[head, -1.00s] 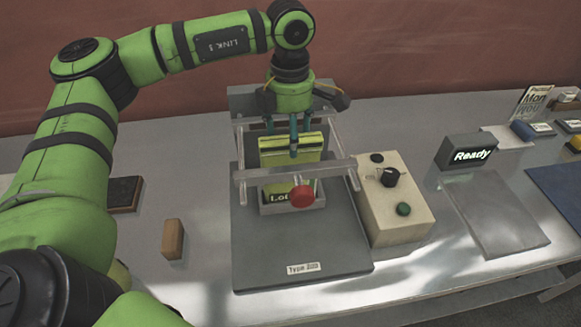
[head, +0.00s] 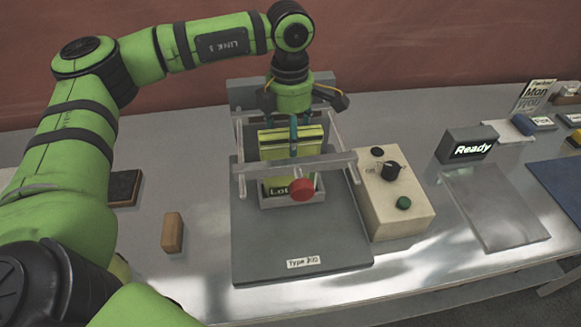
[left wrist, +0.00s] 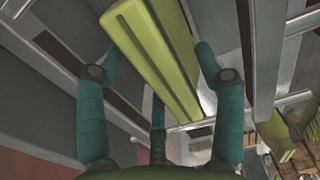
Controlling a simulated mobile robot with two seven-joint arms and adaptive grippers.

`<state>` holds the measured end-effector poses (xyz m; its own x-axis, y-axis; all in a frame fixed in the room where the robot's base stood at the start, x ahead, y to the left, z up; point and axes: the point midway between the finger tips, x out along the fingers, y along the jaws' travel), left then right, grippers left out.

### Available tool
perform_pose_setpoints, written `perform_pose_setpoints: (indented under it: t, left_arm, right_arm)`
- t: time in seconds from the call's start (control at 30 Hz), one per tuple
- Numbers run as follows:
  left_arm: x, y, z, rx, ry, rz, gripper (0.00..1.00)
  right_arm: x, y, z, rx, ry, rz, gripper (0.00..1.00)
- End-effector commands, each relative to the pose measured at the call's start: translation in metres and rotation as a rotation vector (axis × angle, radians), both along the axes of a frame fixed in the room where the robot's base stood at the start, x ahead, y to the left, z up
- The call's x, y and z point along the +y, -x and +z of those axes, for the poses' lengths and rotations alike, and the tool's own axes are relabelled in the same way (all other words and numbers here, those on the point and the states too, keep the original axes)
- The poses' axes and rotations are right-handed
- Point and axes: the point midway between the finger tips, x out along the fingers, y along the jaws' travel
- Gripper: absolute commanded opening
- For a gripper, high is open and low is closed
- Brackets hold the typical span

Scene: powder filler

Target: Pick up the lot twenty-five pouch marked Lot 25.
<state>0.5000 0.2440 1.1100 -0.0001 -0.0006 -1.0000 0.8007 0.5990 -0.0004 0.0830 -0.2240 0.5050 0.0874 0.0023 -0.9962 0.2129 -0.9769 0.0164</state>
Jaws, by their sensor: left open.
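The yellow-green pouch (head: 285,146) stands upright in a small grey tray (head: 292,202) inside the clear-framed fixture. "Lot" shows on its lower front; the number is hidden behind the red knob (head: 302,189). My left gripper (head: 293,137) points down over the pouch from above, with its teal fingers at the pouch's upper part. In the left wrist view, the open fingers (left wrist: 153,75) are on both sides of the pouch (left wrist: 152,50), with a visible gap on at least the left side. My right gripper is not in view.
A crossbar (head: 255,171) crosses in front of the pouch, with frame rails at both sides. A cream control box (head: 395,210) stands close on the right. A wooden block (head: 172,232) lies left of the grey base (head: 255,255). A "Ready" display (head: 467,145) stands further right.

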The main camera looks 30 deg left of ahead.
Motion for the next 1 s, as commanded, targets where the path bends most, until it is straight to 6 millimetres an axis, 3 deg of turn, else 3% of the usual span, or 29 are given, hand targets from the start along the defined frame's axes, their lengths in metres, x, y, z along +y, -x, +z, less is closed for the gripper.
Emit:
perform_pose_setpoints:
  t: [0.27,0.43,1.0]
  left_arm:
    - [-0.0001,-0.0001,-0.0001,0.0,0.0,0.0,0.69]
    - [-0.0001,0.0,-0.0002,0.0,0.0,0.0,0.01]
    - [0.0002,0.0012,0.0034,0.006,-0.003,-0.001,0.0]
  right_arm:
    - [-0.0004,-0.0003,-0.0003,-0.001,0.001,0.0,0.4]
    - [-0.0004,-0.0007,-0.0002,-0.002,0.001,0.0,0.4]
    - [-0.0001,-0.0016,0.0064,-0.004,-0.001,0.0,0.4]
